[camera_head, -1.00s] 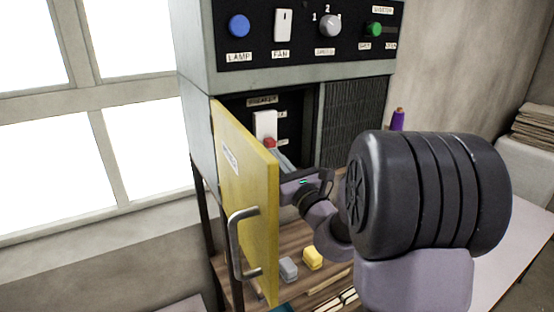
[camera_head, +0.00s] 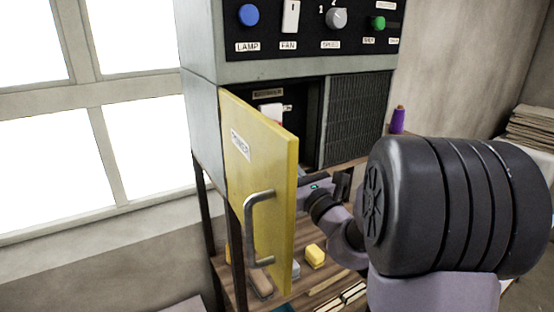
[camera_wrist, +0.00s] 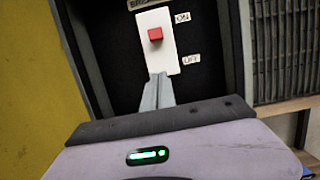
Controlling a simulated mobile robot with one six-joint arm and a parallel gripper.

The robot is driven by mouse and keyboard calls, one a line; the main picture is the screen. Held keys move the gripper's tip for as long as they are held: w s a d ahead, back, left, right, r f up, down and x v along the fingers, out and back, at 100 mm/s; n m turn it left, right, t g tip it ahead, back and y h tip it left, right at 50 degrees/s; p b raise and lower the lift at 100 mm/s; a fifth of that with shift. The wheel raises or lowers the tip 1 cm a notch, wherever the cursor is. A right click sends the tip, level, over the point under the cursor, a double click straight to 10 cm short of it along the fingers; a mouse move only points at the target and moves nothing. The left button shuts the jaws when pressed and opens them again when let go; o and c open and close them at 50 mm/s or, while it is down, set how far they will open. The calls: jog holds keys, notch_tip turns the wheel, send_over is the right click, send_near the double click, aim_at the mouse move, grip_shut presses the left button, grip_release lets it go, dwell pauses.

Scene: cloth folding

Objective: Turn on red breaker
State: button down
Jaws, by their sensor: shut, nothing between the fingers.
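The red breaker (camera_wrist: 156,34) is a small red block on a white plate (camera_wrist: 160,52) inside the dark cabinet recess. It sits in the upper part of the plate, roughly level with the ON label (camera_wrist: 182,17) and above the OFF label (camera_wrist: 191,60). In the head view the white plate (camera_head: 270,109) is partly hidden by the open yellow door (camera_head: 262,170). My gripper (camera_wrist: 160,77) is shut and empty. In the wrist view its fingertips appear over the plate's lower end, below the red block; contact cannot be told. The fingers are hidden behind the door in the head view.
The yellow door with its metal handle (camera_head: 252,230) stands open left of my arm. A grille (camera_head: 355,115) is to the right of the recess. Knobs and switches line the panel above. A yellow block (camera_head: 315,256) lies on the wooden shelf below.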

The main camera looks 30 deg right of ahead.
jog(key=d+b+v, duration=0.1)
jog(key=v, duration=0.6)
jog(key=shift+b, duration=0.35)
jog(key=shift+s+a, duration=0.1)
